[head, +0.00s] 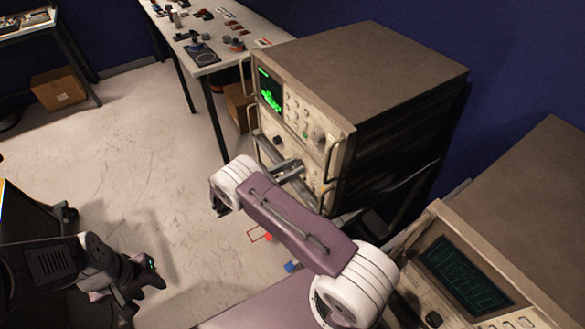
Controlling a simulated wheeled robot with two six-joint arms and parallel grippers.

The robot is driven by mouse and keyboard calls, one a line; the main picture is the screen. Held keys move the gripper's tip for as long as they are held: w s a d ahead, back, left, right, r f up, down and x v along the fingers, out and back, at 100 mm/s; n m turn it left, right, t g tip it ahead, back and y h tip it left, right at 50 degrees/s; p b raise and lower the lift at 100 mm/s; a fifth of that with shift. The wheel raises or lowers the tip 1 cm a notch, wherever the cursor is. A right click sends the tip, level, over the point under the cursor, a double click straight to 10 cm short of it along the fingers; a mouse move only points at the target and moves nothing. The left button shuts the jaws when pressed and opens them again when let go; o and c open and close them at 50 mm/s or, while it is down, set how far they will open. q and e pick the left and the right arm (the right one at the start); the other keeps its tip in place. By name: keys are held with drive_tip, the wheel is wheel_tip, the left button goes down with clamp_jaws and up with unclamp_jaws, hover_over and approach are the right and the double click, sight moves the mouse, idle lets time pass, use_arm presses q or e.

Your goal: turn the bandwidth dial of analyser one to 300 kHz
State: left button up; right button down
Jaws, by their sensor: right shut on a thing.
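An analyser (350,75) with a lit green trace on its screen stands in the rack at the centre. Its front faces left, with buttons and knobs beside the screen. My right arm crosses in front of its lower panel. My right gripper (290,169) is at that lower panel, shut on what seems to be a dial. The gripper and arm hide the dial and its markings, so its setting cannot be read. My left gripper (154,272) hangs over the floor at lower left, away from the analyser; its finger opening is unclear.
A second instrument (480,235) with a dim grid screen stands at lower right. A table (205,58) with small parts stands behind at the top. Cardboard boxes (58,90) sit on the floor. Open floor lies at left.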

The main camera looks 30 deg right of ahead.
drive_tip(key=m+b, duration=0.2)
drive_tip(key=m, duration=0.2)
drive_tip(key=shift+f, duration=0.15)
drive_tip(key=shift+m+b, duration=1)
drive_tip(key=shift+m, duration=0.6)
drive_tip(key=c, duration=1.1)
unclamp_jaws()
drive_tip(key=shift+o, duration=0.2)
drive_tip(key=a+b, duration=0.2)
drive_tip(key=a, duration=0.7)
drive_tip(key=shift+s, duration=0.35)
